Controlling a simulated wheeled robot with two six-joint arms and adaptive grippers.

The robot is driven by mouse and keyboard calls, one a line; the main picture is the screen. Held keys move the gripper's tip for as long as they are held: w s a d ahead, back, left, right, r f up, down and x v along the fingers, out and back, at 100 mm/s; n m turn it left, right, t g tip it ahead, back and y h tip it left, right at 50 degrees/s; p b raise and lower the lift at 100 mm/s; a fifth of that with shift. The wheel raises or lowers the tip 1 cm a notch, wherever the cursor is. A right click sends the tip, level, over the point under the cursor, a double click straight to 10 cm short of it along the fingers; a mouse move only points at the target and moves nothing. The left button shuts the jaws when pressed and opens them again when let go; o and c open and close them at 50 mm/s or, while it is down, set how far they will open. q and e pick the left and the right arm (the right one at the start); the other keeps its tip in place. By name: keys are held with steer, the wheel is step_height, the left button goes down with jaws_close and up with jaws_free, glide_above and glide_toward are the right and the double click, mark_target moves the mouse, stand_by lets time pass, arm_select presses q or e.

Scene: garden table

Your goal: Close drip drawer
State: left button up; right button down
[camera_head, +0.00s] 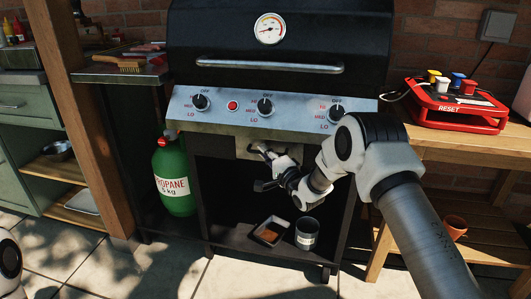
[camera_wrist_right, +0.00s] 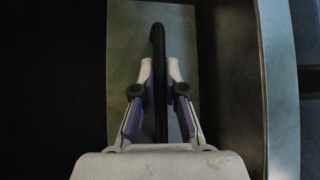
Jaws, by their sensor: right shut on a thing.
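The drip drawer (camera_head: 243,147) is a small grey metal front under the middle of the grill's control panel. My right gripper (camera_head: 265,150) is at its right part, with my wrist hiding some of it. In the right wrist view, my right gripper (camera_wrist_right: 159,82) is shut on a dark bar-shaped handle (camera_wrist_right: 157,40), with one finger on each side. Behind the handle is the drawer's pale front (camera_wrist_right: 126,45). How far the drawer stands out cannot be told. My left gripper is out of view; only a piece of my left arm shows at the lower left.
The grill's control panel (camera_head: 300,113) with knobs is just above. Below, a small tray (camera_head: 271,232) and a can (camera_head: 306,234) stand on the lower shelf (camera_head: 233,235). A green propane bottle (camera_head: 174,180) is at left. A wooden table (camera_head: 455,145) is at right.

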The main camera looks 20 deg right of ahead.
steer(key=shift+w+d+r, duration=0.1)
steer(key=shift+d+r, duration=0.05)
steer(key=shift+r, duration=0.05)
steer(key=c, duration=1.4)
jaws_free()
steer(key=shift+c, duration=0.2)
steer(key=shift+o, duration=1.2)
steer(key=shift+w+f, duration=0.1)
steer(key=shift+f, duration=0.05)
steer(key=v, duration=1.2)
steer(key=shift+f, duration=0.1)
